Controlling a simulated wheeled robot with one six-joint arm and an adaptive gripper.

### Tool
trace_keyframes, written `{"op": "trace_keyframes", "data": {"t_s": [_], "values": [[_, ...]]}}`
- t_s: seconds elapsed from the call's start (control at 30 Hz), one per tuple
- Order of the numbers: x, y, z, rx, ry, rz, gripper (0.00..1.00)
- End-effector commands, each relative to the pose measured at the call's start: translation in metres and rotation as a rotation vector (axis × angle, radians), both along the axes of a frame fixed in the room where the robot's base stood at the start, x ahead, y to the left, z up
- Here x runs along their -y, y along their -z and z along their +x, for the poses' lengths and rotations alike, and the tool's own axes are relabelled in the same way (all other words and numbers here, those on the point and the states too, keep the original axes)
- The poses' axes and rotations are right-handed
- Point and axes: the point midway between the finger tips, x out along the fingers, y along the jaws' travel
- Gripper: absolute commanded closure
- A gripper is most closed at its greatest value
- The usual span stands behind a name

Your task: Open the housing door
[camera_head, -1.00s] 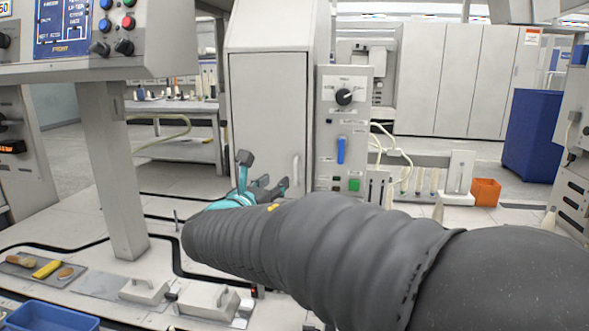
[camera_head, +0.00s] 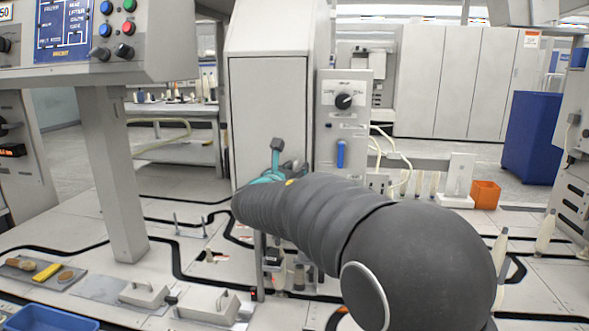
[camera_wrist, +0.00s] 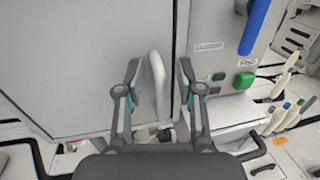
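The housing door (camera_head: 268,115) is a tall pale grey panel on the front of the white housing (camera_head: 270,40). It looks closed in the head view. It also fills the upper left of the wrist view (camera_wrist: 85,60). Its white vertical bar handle (camera_wrist: 158,88) stands near the door's right edge. My gripper (camera_wrist: 159,68) is open, with one dark finger on each side of the handle and a visible gap to each. In the head view my gripper (camera_head: 283,160) is at the door's lower right and partly hidden by my arm, and the handle is hidden there.
Right of the door is a control panel (camera_head: 345,108) with a black knob, a blue lever (camera_wrist: 255,25) and a green button (camera_wrist: 244,81). Bobbin-like pegs (camera_wrist: 283,90) stand right of it. A grey post (camera_head: 115,170) stands left; low fixtures (camera_head: 210,305) lie in front.

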Motion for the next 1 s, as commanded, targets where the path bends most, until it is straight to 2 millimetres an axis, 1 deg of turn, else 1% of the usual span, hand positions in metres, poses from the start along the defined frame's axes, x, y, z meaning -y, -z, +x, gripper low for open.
{"op": "trace_keyframes", "data": {"t_s": [0.27, 0.3, 0.37, 0.4, 0.43, 0.77, 0.87, 1.0], "values": [[0.001, 0.0, 0.002, 0.0, -0.001, 0.0, 0.63], [0.001, 0.0, 0.002, 0.0, -0.001, 0.0, 0.68], [0.0, 0.0, 0.001, 0.0, -0.001, 0.0, 0.83], [0.0, 0.0, 0.001, 0.0, -0.001, 0.0, 0.93], [0.001, 0.0, 0.001, 0.0, 0.0, 0.0, 1.0], [0.001, -0.001, 0.001, 0.001, 0.007, 0.001, 1.0], [-0.004, -0.001, 0.0, 0.001, 0.014, 0.001, 1.0], [-0.022, -0.002, -0.004, 0.001, 0.037, 0.001, 1.0]]}}
